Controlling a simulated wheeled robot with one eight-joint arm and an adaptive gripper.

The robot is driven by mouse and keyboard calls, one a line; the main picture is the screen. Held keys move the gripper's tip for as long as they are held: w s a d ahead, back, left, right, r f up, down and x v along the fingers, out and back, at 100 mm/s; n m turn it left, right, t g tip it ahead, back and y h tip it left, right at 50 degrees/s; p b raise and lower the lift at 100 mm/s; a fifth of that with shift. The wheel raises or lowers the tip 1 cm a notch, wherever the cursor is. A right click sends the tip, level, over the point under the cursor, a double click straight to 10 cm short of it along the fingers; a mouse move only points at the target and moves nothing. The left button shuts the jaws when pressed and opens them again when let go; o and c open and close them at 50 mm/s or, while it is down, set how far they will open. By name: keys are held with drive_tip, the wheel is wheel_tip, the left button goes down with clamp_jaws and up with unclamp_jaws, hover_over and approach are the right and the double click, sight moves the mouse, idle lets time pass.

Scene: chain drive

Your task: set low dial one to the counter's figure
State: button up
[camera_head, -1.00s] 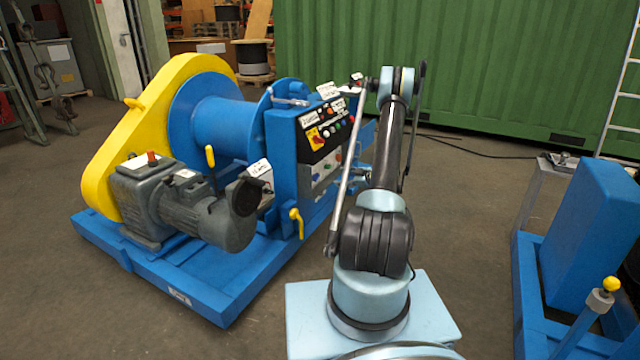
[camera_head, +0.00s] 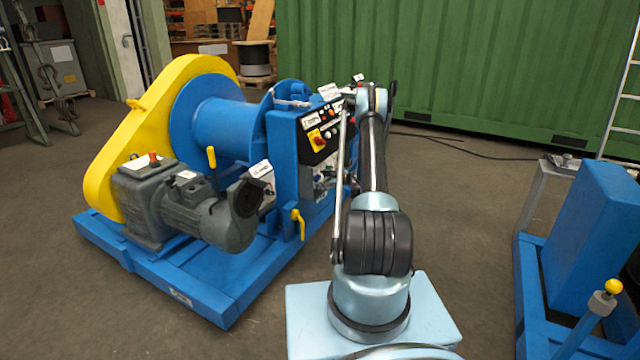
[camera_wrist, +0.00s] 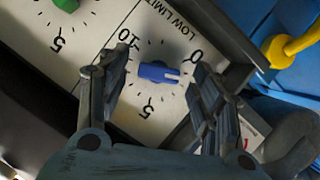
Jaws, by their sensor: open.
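In the wrist view a blue dial knob (camera_wrist: 158,72) with a white pointer line sits on a white scale plate (camera_wrist: 120,115) marked 0, 5 and 10, with "LOW LIMIT" printed beside it. The pointer line faces right in the picture, on the scale's 0-to-5 side. My gripper (camera_wrist: 161,66) is open, its fingers on opposite sides of the knob with gaps to it. In the head view the control panel (camera_head: 318,137) is on the blue winch frame, and my arm hides part of it and my gripper. I cannot read a counter figure in either view.
A green knob (camera_wrist: 66,4) on a similar scale is at the upper left of the wrist view. A yellow handle (camera_wrist: 290,45) is at the right. In the head view a yellow lever (camera_head: 297,223) stands below the panel. Open floor (camera_head: 460,220) lies right of my arm.

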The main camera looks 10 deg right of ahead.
drive_tip(key=shift+w+a+f, duration=0.25)
drive_tip(key=shift+w+a, duration=0.25)
drive_tip(key=shift+c, duration=0.4)
drive_tip(key=c, duration=1)
drive_tip(key=m+g+y, duration=0.1)
drive_tip(key=m, duration=0.1)
drive_tip(key=shift+d+m+g, duration=0.1)
drive_tip(key=shift+m+g, duration=0.2)
drive_tip(key=shift+w+m+g+y, duration=0.15)
drive_tip(key=shift+m+g+y, duration=0.6)
drive_tip(key=shift+m, duration=0.65)
